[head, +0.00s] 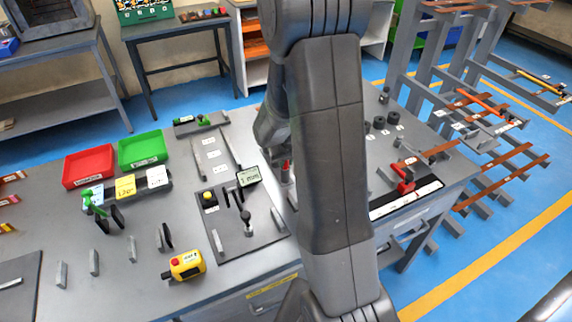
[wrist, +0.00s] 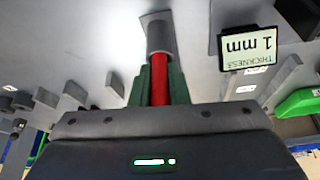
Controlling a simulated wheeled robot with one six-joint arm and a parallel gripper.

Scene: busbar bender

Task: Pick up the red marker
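The red marker (wrist: 159,82) shows in the wrist view between the two green fingers of my gripper (wrist: 160,68). The fingers lie close against both sides of it with no clear gap, so my gripper looks shut on it. The marker's far end goes into a grey round holder (wrist: 160,36), and it appears to be still in it. In the head view, a bit of the red marker (head: 286,166) shows just left of my arm. My arm hides most of the gripper there.
A small display reading 1 mm (head: 248,177) stands close to the marker. Red (head: 88,167) and green (head: 142,149) trays sit at the left of the bench. A yellow pendant (head: 187,265) lies near the front edge. A red clamp (head: 403,180) is on the right.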

